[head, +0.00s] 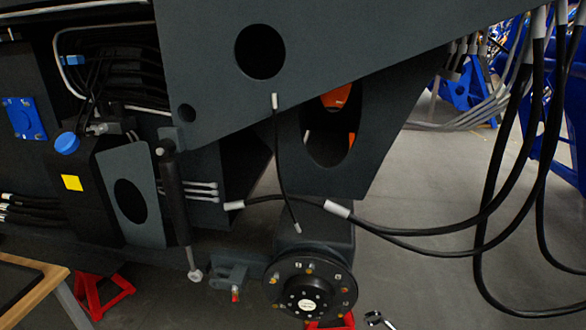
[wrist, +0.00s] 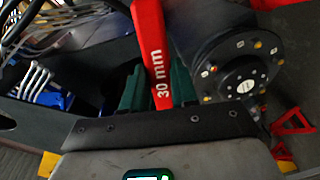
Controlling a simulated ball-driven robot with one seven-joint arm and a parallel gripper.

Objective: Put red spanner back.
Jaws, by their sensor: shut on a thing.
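The red spanner (wrist: 152,45), marked "30 mm", stands between the dark green fingers of my gripper (wrist: 158,88) in the wrist view. My gripper is shut on its shaft. The spanner's upper end runs out of the top of the picture, and its lower end is hidden behind the dark gripper body. My gripper and the spanner cannot be made out in the head view. No holder for the spanner can be clearly made out in either view.
A wheel hub (head: 308,288) hangs under the dark chassis (head: 205,60); it also shows in the wrist view (wrist: 240,75). Black hoses (head: 450,235) loop at the right. A wood-edged table (head: 38,284) is at lower left. Red stands (head: 100,295) are on the floor.

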